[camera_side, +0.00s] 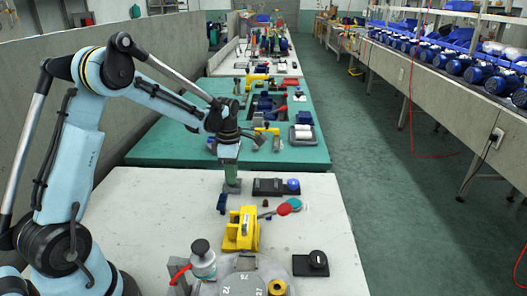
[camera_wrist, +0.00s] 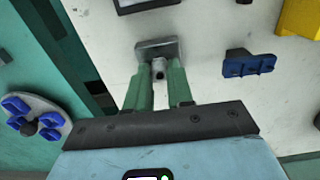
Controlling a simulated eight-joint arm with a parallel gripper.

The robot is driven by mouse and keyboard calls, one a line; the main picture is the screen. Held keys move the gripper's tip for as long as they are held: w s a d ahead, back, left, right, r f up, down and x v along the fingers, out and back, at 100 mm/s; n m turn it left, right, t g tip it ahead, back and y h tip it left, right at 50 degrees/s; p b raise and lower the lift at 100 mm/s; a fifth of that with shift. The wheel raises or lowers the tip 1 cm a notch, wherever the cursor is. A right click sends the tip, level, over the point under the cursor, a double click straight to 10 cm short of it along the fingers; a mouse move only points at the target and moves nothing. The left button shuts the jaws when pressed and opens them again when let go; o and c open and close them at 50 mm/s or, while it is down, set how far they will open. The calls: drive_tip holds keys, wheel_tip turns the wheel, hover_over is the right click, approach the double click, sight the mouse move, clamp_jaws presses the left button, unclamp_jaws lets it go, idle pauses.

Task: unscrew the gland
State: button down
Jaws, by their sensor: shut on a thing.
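My gripper (camera_wrist: 160,76) is shut, its two green fingers on either side of a small grey round part, which I take to be the gland (camera_wrist: 158,68). Just beyond the fingertips in the wrist view is a grey block (camera_wrist: 157,46) on the white bench. In the side view my gripper (camera_side: 231,177) points down onto this grey block (camera_side: 232,187) near the back edge of the white bench. The fingers hide much of the gland, and I cannot tell whether it is still threaded into the block.
A blue bracket (camera_side: 222,203) lies close by, with a yellow block (camera_side: 241,230) nearer the camera. A black tray (camera_side: 268,187) with a blue ball is right of my gripper. A grey bottle (camera_side: 203,260) and a black box (camera_side: 311,263) stand in front. A teal bench (camera_side: 170,148) lies behind.

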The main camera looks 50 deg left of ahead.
drive_tip(key=n, duration=0.7)
drive_tip(key=c, duration=1.2)
unclamp_jaws()
drive_tip(key=shift+r, duration=2.3)
